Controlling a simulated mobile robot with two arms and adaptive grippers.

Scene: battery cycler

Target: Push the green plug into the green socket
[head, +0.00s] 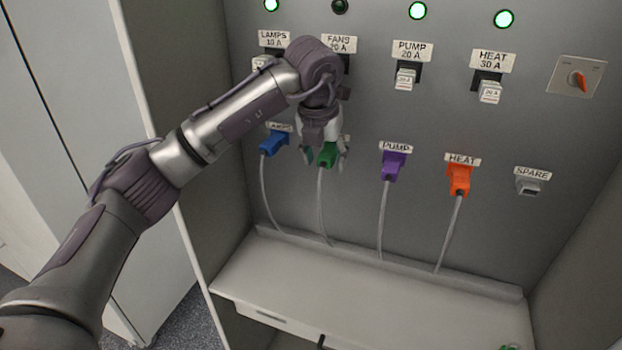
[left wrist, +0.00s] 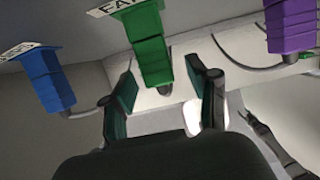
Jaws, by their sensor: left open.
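The green plug (head: 327,155) is at the panel under the FANS label, with a grey cable hanging from it.
Blue (head: 272,143), purple (head: 393,165) and orange (head: 459,179) plugs sit on the panel nearby, their cables hanging down. The SPARE socket (head: 529,187) is empty. The FANS lamp (head: 339,6) is dark; the other lamps glow green. A pale ledge (head: 350,292) lies below.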

